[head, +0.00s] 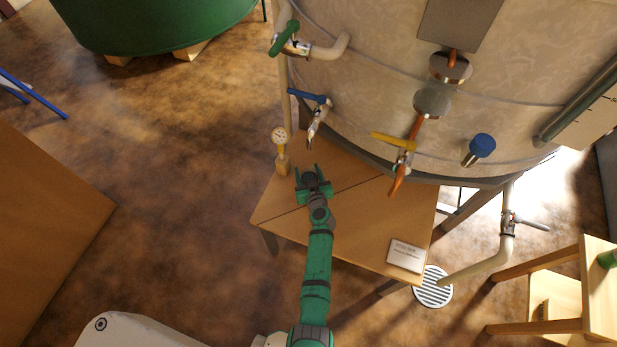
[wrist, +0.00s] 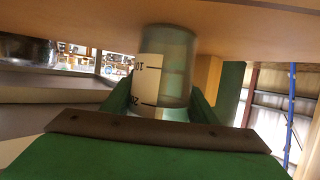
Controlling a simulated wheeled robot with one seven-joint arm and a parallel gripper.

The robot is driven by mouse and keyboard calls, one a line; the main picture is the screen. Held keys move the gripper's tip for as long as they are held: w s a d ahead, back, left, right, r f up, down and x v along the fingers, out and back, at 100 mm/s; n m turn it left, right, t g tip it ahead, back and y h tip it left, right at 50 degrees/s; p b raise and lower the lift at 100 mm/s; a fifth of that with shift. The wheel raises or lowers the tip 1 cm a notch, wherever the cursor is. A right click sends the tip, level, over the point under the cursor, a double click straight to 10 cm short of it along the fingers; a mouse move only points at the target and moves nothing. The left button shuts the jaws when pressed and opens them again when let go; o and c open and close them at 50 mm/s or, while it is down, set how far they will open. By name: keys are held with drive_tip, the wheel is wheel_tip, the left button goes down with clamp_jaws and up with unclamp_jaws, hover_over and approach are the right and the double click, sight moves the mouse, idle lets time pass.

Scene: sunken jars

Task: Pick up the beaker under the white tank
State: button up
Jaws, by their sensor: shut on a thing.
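The beaker (wrist: 168,65) is a clear cylinder with dark graduation marks and numbers. In the wrist view it stands between the two green fingers of my gripper (wrist: 160,105), which is shut on it. That view looks upside down, with the wooden tabletop (wrist: 235,25) along the top. The beaker's end meets the tabletop in the picture; I cannot tell whether it is lifted. In the head view my gripper (head: 311,174) is low over the wooden table (head: 350,225), below the front taps of the white tank (head: 365,75). I cannot make out the beaker there.
A tap with a blue handle (head: 310,97) hangs just above my gripper. A tap with a yellow handle (head: 393,140) juts out to the right. A white card (head: 406,256) lies near the table's front right corner.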

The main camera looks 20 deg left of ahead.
drive_tip(key=shift+r, duration=0.25)
